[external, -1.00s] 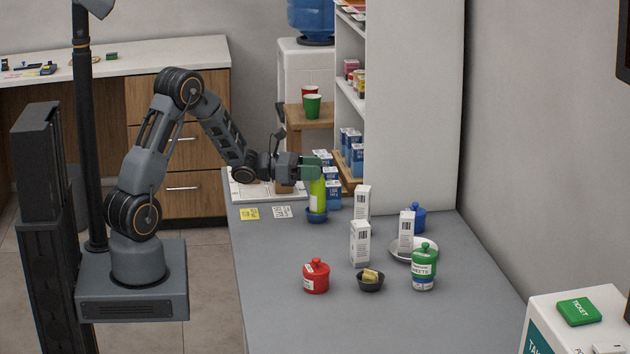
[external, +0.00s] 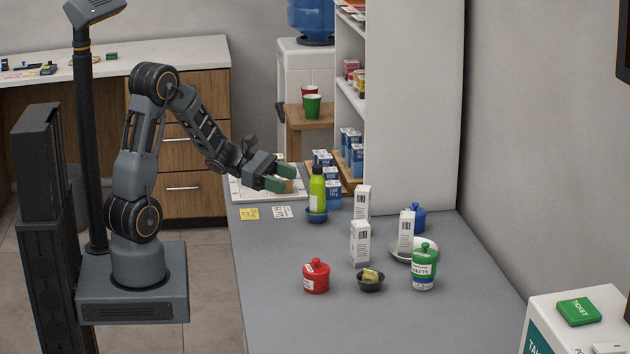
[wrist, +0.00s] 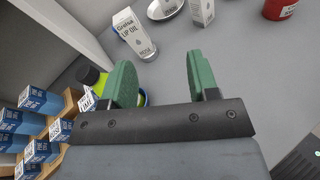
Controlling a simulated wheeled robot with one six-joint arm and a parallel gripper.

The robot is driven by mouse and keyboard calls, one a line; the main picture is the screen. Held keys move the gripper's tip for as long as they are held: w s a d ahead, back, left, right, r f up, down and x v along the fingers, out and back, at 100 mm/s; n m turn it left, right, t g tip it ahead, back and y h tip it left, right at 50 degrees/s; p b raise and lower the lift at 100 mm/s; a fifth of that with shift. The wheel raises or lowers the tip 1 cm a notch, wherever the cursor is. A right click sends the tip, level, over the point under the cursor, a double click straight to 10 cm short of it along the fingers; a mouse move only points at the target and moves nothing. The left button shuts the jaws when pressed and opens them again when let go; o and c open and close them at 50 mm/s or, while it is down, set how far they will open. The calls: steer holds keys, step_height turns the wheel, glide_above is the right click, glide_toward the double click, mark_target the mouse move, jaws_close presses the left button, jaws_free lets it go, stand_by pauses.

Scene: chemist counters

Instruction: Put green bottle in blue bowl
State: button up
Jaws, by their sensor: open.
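The green bottle (external: 317,190), lime green with a black cap, stands upright in the small blue bowl (external: 317,215) on the grey counter. In the wrist view, the green bottle (wrist: 101,83) is partly hidden behind the left finger, and a sliver of the blue bowl (wrist: 146,97) shows beside that finger. My gripper (external: 286,178) is open and empty, to the left of the bottle and apart from it. Its two green fingers (wrist: 162,82) show spread in the wrist view with bare counter between them.
Blue boxes (external: 333,192) stand behind the bottle. The front left counter is clear.

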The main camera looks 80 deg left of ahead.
steer(key=s+d+m+g+h, duration=0.1)
steer(key=s+d+m+g, duration=0.1)
steer(key=d+m+g, duration=0.3)
steer(key=s+d+m+g, duration=0.2)
steer(key=s+d+m, duration=0.1)
steer(key=d+m, duration=0.3)
steer(key=s+d+m+g+y, duration=0.3)
steer(key=s+m+y, duration=0.5)
steer(key=m, duration=0.8)
steer(key=shift+s+r+y, duration=0.15)
steer(key=shift+r+y, duration=0.2)
steer(key=shift+y, duration=0.45)
step_height(320, 180, up, 6)
steer(key=p, duration=0.5)
steer(key=shift+r, duration=0.2)
steer(key=shift+a, duration=0.1)
